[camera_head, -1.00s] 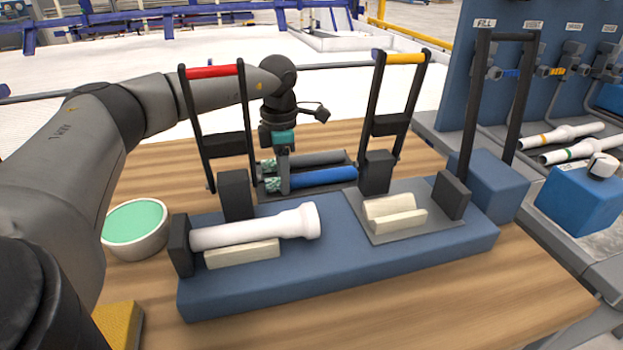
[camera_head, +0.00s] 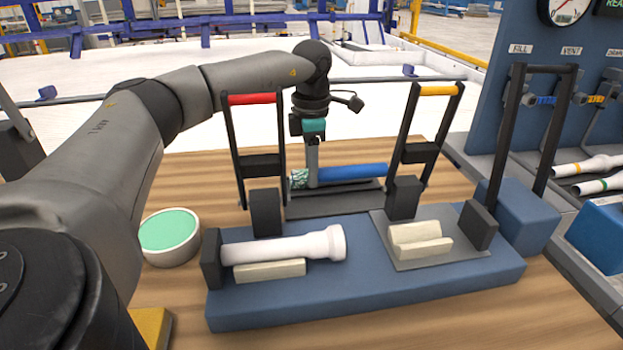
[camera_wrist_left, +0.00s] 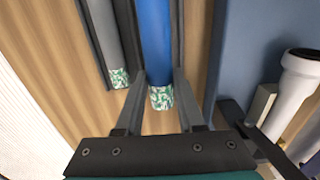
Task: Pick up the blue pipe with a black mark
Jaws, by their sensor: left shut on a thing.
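My left gripper (camera_head: 312,184) is shut on the blue pipe (camera_head: 352,173) near its left end, behind the blue fixture. The pipe is level and appears raised above the dark tray (camera_head: 335,204). In the left wrist view, the blue pipe (camera_wrist_left: 157,35) runs between the fingers (camera_wrist_left: 161,90), and its near end has a green-and-white speckled band (camera_wrist_left: 161,98). I cannot make out a black mark on it. A grey pipe (camera_wrist_left: 104,32) with a similar speckled end lies beside it in the tray. My right gripper is not in view.
A blue fixture (camera_head: 370,290) holds a white pipe (camera_head: 285,246) on cream supports, with an empty cradle (camera_head: 420,240) at right. Red-topped (camera_head: 251,99) and yellow-topped (camera_head: 440,90) upright frames flank the held pipe. A green-filled bowl (camera_head: 169,236) stands left.

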